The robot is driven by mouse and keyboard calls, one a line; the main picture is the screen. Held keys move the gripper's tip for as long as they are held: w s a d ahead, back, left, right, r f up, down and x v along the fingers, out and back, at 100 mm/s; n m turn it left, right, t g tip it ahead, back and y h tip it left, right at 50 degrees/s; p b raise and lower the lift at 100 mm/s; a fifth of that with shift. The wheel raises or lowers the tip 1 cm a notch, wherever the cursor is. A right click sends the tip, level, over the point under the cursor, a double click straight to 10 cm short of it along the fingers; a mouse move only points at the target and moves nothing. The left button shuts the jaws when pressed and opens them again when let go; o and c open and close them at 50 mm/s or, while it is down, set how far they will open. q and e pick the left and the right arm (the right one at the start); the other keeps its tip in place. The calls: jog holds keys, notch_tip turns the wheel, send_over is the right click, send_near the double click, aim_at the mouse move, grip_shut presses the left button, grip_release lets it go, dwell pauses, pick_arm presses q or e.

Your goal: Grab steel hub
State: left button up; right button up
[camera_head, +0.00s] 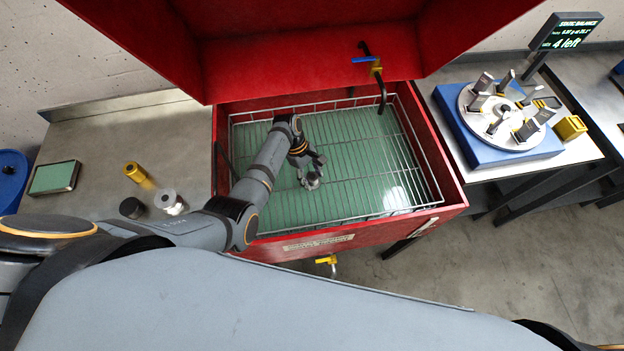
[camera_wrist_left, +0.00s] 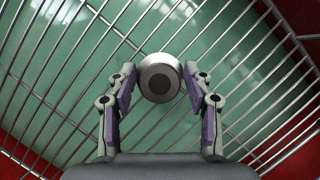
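A short round grey steel hub (camera_head: 312,181) is over the wire rack inside the red wash cabinet. My left gripper (camera_head: 310,168) reaches down at it from the left. In the left wrist view the hub (camera_wrist_left: 160,78) sits between the two fingertips (camera_wrist_left: 159,75), which appear to touch it on both sides. The gripper looks shut on it. I cannot tell whether the hub rests on the rack or hangs just above it. My right gripper is not in view.
The red cabinet's walls (camera_head: 440,150) surround the wire rack (camera_head: 365,160), with its lid raised. On the left bench are a brass cylinder (camera_head: 135,172), a black disc (camera_head: 131,207) and a silver cylinder (camera_head: 170,201). A rotor fixture (camera_head: 485,155) stands on the right bench.

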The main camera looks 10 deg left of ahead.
pick_arm(q)
grip_shut()
jog(key=shift+r, duration=0.1)
jog(key=shift+r, duration=0.4)
jog(key=s+a+r, duration=0.8)
jog(key=s+r, duration=0.3)
jog(key=r, duration=0.1)
jog(key=shift+a+b, duration=0.2)
jog(key=shift+b, duration=0.15)
